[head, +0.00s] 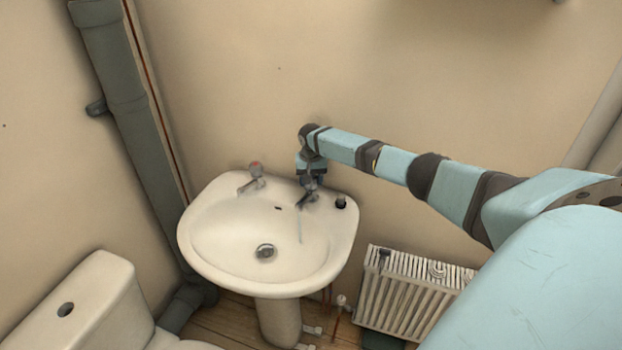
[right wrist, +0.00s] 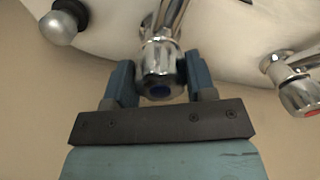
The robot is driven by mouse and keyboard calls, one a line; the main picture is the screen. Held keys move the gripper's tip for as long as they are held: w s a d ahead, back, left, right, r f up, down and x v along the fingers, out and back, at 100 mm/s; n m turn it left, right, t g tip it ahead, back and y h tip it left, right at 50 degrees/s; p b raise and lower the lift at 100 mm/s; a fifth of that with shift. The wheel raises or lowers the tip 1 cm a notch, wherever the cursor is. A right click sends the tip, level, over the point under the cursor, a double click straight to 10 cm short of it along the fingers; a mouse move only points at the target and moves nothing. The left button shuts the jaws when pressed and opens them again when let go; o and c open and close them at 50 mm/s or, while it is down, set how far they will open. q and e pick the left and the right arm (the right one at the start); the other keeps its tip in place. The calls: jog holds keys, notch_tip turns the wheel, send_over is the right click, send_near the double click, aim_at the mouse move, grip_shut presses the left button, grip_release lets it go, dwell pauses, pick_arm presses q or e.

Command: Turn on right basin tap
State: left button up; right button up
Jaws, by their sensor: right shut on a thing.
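The white basin (head: 215,255) stands against the wall with two chrome taps. The right basin tap (head: 307,196) shows partly under my right gripper (head: 312,182), which comes down on it from above. In the right wrist view, the blue-marked head of this tap (right wrist: 160,82) sits between the two blue fingers of my right gripper (right wrist: 160,84), which is shut on it. A faint pale streak shows below its spout in the head view; I cannot tell for sure that it is water. The left tap (head: 256,174) has a red mark. My left gripper is not in view.
A dark plug with a round knob (head: 341,202) sits on the basin's right rim. A radiator (head: 405,295) is at the lower right, a toilet cistern (head: 85,305) at the lower left. A grey pipe (head: 135,125) runs down the left wall.

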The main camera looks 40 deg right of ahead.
jog(key=n, duration=0.4)
jog(key=shift+n+p, duration=0.3)
jog(key=shift+p, duration=0.05)
jog(key=n, duration=1.1)
jog(key=shift+n+b, duration=0.35)
jog(key=shift+n, duration=2.15)
jog(key=o, duration=0.9)
